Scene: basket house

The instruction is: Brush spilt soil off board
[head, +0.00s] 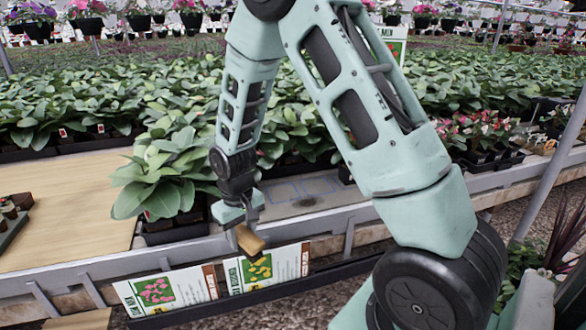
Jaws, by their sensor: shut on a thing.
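My gripper (244,222) points down over the front edge of the bench in the head view. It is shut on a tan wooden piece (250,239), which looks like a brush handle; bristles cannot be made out. A broad light wooden board (75,215) covers the bench at the left. My arm hides part of the bench to the right.
A large leafy plant (165,165) in a dark tray stands close left of my gripper. Dense potted plants fill the bench behind. Two flower signs (165,291) (262,270) hang along the bench front. Small dark pots (12,207) stand at the far left. A metal post (553,150) rises at right.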

